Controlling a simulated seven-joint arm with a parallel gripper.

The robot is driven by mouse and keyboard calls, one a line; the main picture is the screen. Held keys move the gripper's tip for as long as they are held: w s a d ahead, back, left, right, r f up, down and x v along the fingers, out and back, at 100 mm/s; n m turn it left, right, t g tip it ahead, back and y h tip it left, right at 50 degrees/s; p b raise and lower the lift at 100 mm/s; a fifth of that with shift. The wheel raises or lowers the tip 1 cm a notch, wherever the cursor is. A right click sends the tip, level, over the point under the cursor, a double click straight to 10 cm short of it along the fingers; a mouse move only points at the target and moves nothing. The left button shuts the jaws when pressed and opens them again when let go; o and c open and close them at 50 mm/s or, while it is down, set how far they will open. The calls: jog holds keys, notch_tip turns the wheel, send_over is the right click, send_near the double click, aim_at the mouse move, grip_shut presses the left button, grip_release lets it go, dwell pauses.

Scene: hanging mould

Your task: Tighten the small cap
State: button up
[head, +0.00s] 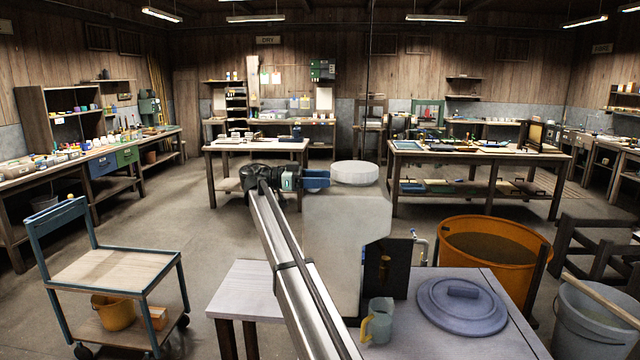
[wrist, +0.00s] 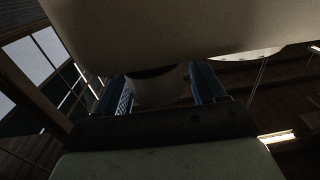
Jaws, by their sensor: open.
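A large pale container (head: 345,235) stands upright in the middle of the head view, with a wide round white lid (head: 355,172) on top. My gripper (head: 318,180) reaches its upper left side, with blue fingers level with the lid. In the wrist view my gripper (wrist: 165,88) is open, one blue finger on each side of a small, pale, rounded piece (wrist: 158,92), probably the small cap. I cannot tell whether either finger touches it. The container's pale body (wrist: 185,30) fills the top of the wrist view. In the head view the small cap is hidden.
A grey table (head: 475,340) at the front holds a green mug (head: 380,320) and a round blue-grey lid (head: 462,305). An orange tub (head: 490,250) stands to the right.

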notch_tip(320, 180, up, 9)
jog(key=shift+f, duration=0.1)
dwell(0.3)
jog(key=s+d+f+n+t+y, duration=0.2)
jog(key=d+n+y, duration=0.35)
jog(key=d, duration=0.25)
jog(key=s+d+f+n+t+y, duration=0.1)
jog(key=s+d+n+t+y, duration=0.1)
jog(key=d+n+y, duration=0.4)
jog(key=a+f+n+y, duration=0.2)
jog(key=n+y, duration=0.1)
jog(key=a+f+n+y, duration=0.1)
jog(key=a+n+y, duration=0.1)
jog(key=n+y, duration=0.1)
jog(key=a+f+n+t+y, duration=0.1)
jog(key=f+n+y, duration=0.1)
jog(key=n+y, duration=0.1)
jog(key=shift+s+a+f+n, duration=0.25)
jog(key=shift+a+f+n, duration=0.15)
jog(key=shift+n, duration=0.35)
notch_tip(320, 180, up, 4)
jog(key=s+n+t+y, duration=0.1)
jog(key=s+n+y, duration=0.2)
jog(key=n+y, duration=0.5)
jog(key=shift+m+y, duration=0.35)
jog(key=shift+m, duration=0.25)
jog(key=x, duration=0.6)
jog(key=w+x, duration=0.1)
jog(key=x, duration=0.6)
jog(key=shift+r, duration=0.1)
